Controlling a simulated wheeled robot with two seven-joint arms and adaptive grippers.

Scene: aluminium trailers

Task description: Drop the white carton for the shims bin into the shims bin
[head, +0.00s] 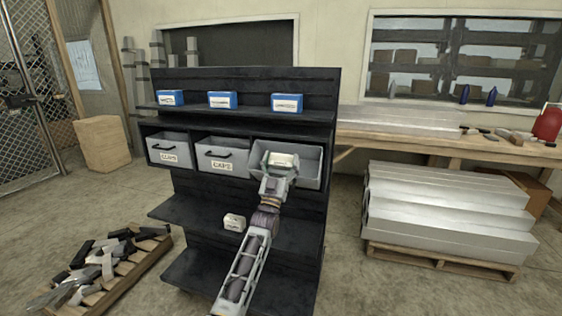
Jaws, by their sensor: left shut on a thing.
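My left gripper (279,170) reaches up from the bottom of the head view to the right-hand grey bin (308,168). It is shut on a small white carton (284,160), which shows at the bin's open mouth, in front of its interior. I cannot tell whether the carton touches the bin. My gripper and arm hide the front of this bin, so its label cannot be read. Another white carton (234,222) with a label sits on the lower shelf, left of my arm. My right gripper is not in view.
The dark shelf unit (200,205) holds two more labelled grey bins, left (168,150) and middle (217,154). Blue boxes (222,100) stand on the top shelf. A pallet of scraps (110,265) lies at left, and stacked aluminium (445,215) at right.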

